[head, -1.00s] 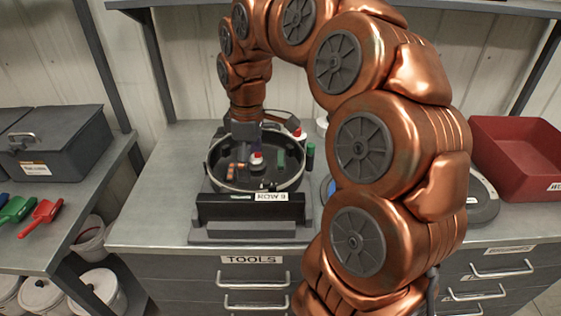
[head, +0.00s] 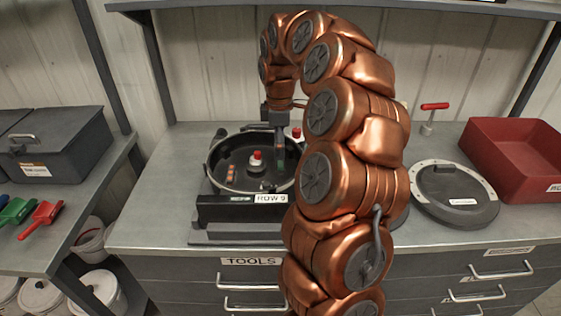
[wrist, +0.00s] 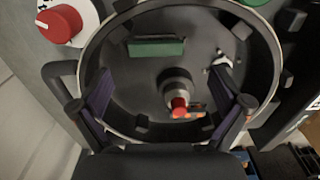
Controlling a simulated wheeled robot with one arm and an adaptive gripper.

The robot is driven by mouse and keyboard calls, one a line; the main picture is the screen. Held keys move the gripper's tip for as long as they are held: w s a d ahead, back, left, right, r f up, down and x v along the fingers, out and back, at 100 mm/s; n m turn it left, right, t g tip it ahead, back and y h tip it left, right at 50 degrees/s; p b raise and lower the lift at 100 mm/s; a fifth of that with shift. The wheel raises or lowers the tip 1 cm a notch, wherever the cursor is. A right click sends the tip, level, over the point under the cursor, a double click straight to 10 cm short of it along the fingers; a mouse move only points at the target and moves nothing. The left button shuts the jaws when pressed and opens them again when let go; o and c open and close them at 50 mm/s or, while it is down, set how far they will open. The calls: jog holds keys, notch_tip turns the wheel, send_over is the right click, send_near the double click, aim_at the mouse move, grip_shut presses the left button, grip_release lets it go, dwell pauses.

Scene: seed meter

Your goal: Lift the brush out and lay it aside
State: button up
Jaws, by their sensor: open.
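The black round seed meter housing (head: 225,180) sits open on the bench, with a red-topped hub (head: 256,157) in its middle. In the wrist view the hub (wrist: 178,105) shows with an orange piece (wrist: 195,112) beside it. A green bar (wrist: 155,47) lies by the inner wall; it may be the brush, but I cannot be sure. My gripper (wrist: 162,72) is open over the housing, its fingers spread to either side with the green bar beyond and between them. In the head view my gripper (head: 280,140) is over the housing's right side, partly hiding it.
A red knob (wrist: 60,24) stands beside the housing. A black round lid (head: 455,197) lies to the right, with a red-handled tool (head: 433,112) behind it and a red bin (head: 515,155) further right. Bare bench (head: 150,200) lies left of the housing.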

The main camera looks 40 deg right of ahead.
jog(key=shift+w+d+f+p, duration=0.15)
jog(key=shift+f+p, duration=0.3)
jog(key=shift+f, duration=0.8)
jog(key=shift+w+a+f+p, duration=0.1)
jog(key=shift+f+p, duration=0.3)
jog(key=shift+f, duration=0.85)
jog(key=c, duration=1)
notch_tip(320, 180, up, 10)
jog(key=b, duration=0.2)
jog(key=shift+r, duration=0.1)
notch_tip(320, 180, up, 7)
jog(key=p, duration=0.4)
